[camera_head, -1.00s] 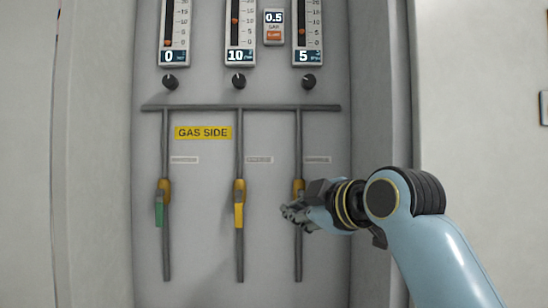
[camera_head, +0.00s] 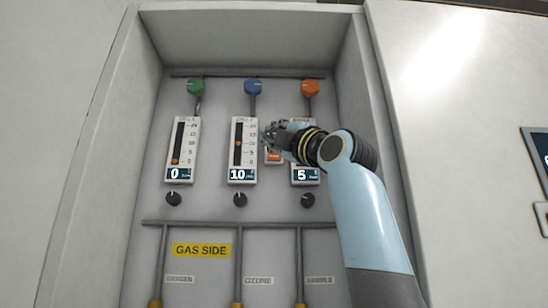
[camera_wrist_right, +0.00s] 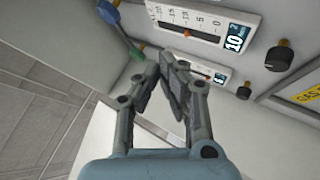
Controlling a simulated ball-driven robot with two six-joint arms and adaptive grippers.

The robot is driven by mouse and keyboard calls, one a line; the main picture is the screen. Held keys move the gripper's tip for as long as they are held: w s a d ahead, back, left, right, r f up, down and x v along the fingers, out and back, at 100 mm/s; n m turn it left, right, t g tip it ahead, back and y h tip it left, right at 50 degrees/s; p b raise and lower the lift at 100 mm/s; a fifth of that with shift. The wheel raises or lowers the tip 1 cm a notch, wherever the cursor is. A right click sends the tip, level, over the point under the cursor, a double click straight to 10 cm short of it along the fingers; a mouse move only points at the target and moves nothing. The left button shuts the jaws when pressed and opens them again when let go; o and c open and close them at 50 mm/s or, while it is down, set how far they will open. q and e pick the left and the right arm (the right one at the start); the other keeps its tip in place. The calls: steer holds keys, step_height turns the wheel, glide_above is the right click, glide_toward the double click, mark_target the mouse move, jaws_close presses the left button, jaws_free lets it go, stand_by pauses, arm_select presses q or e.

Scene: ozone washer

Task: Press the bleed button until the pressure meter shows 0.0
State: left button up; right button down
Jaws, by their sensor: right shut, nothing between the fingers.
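The small pressure meter sits between the middle and right flow meters. Its orange bleed button (camera_head: 273,157) shows just below my right gripper (camera_head: 270,136) in the head view. The gripper covers the meter's number display, so its reading is hidden now. My right gripper is shut and empty, its fingers pointing left across the meter. I cannot tell whether it touches the panel. In the right wrist view, the right gripper (camera_wrist_right: 172,68) has its fingertips close together before the panel; the bleed button cannot be made out there. My left gripper is not in view.
The left flow meter (camera_head: 183,150) reads 0, the middle one (camera_head: 243,152) reads 10, the right one (camera_head: 305,177) reads 5 and is partly covered. Black knobs (camera_head: 240,200) sit below, coloured knobs (camera_head: 252,87) above. The recess's right wall (camera_head: 352,95) stands near my arm.

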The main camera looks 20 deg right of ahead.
mark_target(274, 157)
steer(key=shift+w, duration=0.15)
steer(key=w+d, duration=0.2)
steer(key=w, duration=0.6)
steer(key=shift+d, duration=0.25)
steer(key=shift+w, duration=0.1)
stand_by(1.4)
steer(key=shift+w+d+b, duration=0.1)
steer(key=shift+w+b, duration=0.2)
steer(key=shift+w, duration=0.1)
steer(key=shift+w+d, duration=0.1)
steer(key=shift+w, duration=0.25)
stand_by(0.5)
steer(key=shift+s+b, duration=0.15)
steer(key=shift+b, duration=0.15)
steer(key=shift+s+a, duration=0.25)
steer(key=shift+s, duration=0.4)
